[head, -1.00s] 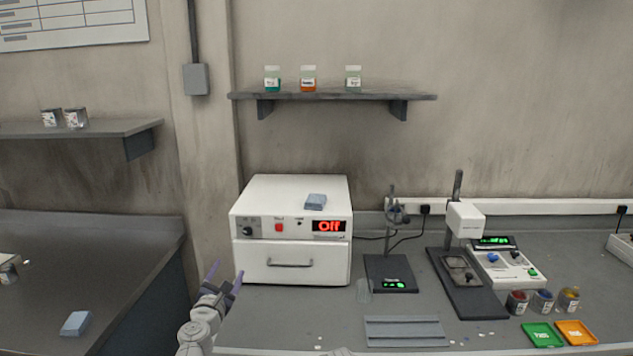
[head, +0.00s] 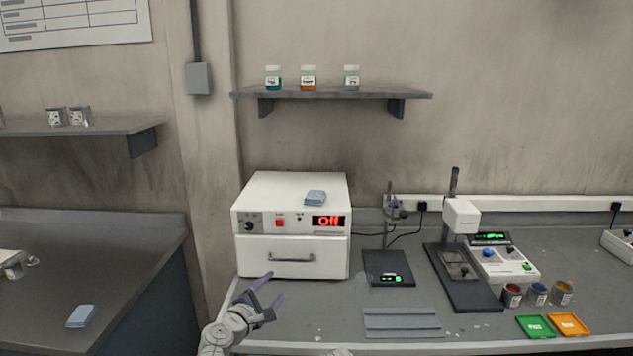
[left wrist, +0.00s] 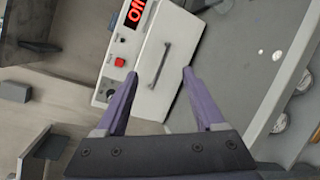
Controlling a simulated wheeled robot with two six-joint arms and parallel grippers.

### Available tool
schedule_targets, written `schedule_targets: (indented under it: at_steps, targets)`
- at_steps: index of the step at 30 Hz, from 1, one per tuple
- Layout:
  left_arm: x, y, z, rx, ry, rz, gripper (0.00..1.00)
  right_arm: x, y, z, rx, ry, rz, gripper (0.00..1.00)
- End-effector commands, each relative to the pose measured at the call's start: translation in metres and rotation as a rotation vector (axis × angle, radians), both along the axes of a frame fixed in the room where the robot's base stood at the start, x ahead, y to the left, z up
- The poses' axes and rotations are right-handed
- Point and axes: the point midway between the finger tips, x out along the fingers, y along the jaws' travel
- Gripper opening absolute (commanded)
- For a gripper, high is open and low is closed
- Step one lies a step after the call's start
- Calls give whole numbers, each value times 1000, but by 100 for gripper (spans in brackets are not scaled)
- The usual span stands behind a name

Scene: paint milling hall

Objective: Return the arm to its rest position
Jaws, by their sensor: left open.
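My left gripper (head: 269,290) is at the lower left of the head view, in front of the white oven (head: 292,228). Its two purple fingers are apart, with nothing between them. In the left wrist view the open fingers (left wrist: 154,98) point at the oven front (left wrist: 150,65), apart from its handle (left wrist: 160,65). The oven drawer is shut and its red display (head: 328,221) reads Off. My right gripper does not show in either view.
A blue-grey pad (head: 315,197) lies on the oven. A stand (head: 388,268), a second instrument (head: 464,270), several paint jars and green (head: 536,326) and orange (head: 568,324) trays stand to the right. A grey ribbed plate (head: 402,323) lies near the front edge.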

Motion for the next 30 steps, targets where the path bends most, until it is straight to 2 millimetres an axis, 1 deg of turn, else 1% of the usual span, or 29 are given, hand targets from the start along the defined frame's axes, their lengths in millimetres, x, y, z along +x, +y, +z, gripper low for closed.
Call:
schedule_targets:
  at_steps: [1,2,3,5,6,8,9,11,12,14,15,18,19,21,24,27,30]
  targets:
    - [-8,-18,-8,76,5,-64,70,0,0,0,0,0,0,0]
    - [-12,-28,-13,128,8,-105,70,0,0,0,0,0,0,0]
    - [-20,-43,-22,206,13,-167,70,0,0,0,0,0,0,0]
    - [-35,-65,-38,337,21,-276,70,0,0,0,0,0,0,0]
    - [-48,-81,-52,441,28,-363,70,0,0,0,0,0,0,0]
    - [-73,-103,-77,621,40,-520,70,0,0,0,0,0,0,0]
    - [-93,-114,-96,751,52,-637,70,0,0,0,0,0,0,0]
    - [-124,-123,-123,941,74,-814,70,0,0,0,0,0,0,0]
    - [-144,-123,-139,1057,92,-930,70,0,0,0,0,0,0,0]
    - [-172,-118,-159,1217,123,-1093,70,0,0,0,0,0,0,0]
    - [-189,-111,-169,1310,147,-1195,70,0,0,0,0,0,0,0]
    - [-222,-91,-183,1495,214,-1410,70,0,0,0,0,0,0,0]
    - [-229,-85,-185,1536,234,-1462,70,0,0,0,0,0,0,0]
    - [-243,-72,-187,1613,276,-1563,70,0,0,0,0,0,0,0]
    - [-255,-60,-187,1678,320,-1654,70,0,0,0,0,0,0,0]
    - [-260,-54,-186,1705,344,-1692,70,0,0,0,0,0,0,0]
    - [-261,-53,-186,1709,349,-1700,70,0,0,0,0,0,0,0]
